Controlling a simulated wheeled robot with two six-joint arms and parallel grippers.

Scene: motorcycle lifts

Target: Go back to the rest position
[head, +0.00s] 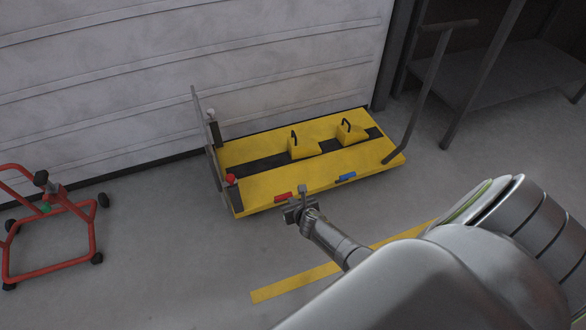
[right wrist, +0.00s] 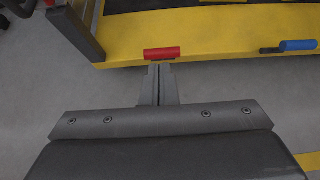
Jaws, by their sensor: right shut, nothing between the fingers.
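My right gripper (head: 300,208) reaches in from the lower right in the head view, in front of the near edge of the yellow motorcycle lift (head: 270,190). In the right wrist view its fingers (right wrist: 158,84) are shut together with nothing between them. Their tips lie just below a red handle (right wrist: 162,53) on the lift's edge; I cannot tell if they touch it. The red handle also shows in the head view (head: 283,197). A blue handle (head: 347,177) sits to its right on the same edge. My left gripper is not in view.
Two yellow wedge blocks with black handles (head: 303,147) stand on the lift. A red wheeled stand (head: 52,235) is at the left. A white panelled wall (head: 150,80) is behind, and a grey shelf (head: 500,75) at the right. Floor with a yellow stripe (head: 295,288) is clear in front.

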